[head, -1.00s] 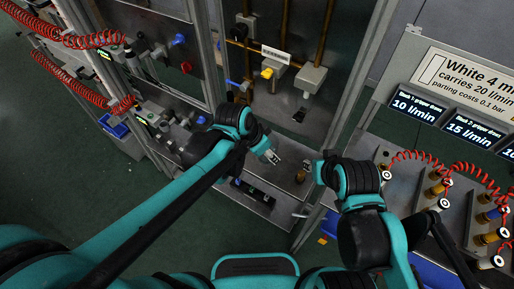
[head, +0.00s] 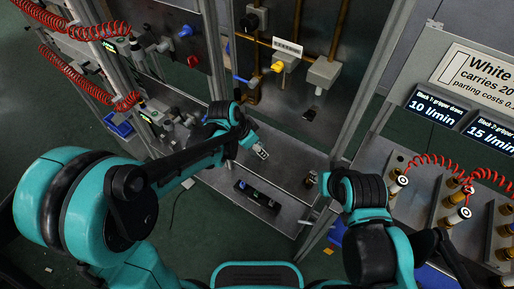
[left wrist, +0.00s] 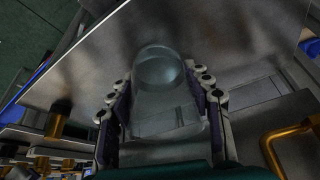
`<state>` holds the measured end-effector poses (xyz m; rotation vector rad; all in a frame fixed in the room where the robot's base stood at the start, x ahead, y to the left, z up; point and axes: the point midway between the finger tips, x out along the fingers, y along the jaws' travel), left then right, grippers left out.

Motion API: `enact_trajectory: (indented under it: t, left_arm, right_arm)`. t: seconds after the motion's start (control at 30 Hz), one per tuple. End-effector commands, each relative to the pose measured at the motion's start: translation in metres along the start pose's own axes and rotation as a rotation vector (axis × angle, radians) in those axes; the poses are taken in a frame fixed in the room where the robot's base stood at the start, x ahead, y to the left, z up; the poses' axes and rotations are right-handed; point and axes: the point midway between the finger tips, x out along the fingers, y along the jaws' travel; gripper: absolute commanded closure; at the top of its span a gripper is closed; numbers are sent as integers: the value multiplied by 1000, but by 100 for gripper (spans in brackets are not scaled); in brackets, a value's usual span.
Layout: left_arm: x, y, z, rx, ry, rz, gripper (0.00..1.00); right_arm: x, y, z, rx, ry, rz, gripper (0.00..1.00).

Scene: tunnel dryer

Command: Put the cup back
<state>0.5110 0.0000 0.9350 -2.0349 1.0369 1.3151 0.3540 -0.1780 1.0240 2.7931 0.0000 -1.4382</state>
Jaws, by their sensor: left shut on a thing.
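A clear, see-through cup (left wrist: 160,75) sits between the two fingers of my left gripper (left wrist: 162,108) in the left wrist view. The fingers are shut on its sides, and its rounded end points away from the wrist. In the head view my left gripper (head: 260,150) is above the metal shelf of the middle bay; the cup is too small and clear to make out there. My right gripper (head: 327,183) is at the right end of that shelf; its fingers are not clear enough to judge.
Frame posts flank the bay. Red coiled hoses (head: 440,162) hang at the right bench.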

Motion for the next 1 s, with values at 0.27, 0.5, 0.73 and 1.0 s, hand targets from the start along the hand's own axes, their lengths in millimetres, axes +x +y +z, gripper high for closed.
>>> enact_trajectory:
  t: [0.27,0.5,0.73,1.0]
  left_arm:
    - [2,0,1,0,0,0,45]
    - [2,0,1,0,0,0,30]
    - [-5,0,-1,0,0,0,30]
    - [-59,0,-2,-2,0,0,30]
  right_arm:
    - [2,0,1,0,0,0,69]
    - [1,0,1,0,0,0,69]
    - [-3,0,-2,0,0,0,69]
    - [-20,0,-14,0,0,0,69]
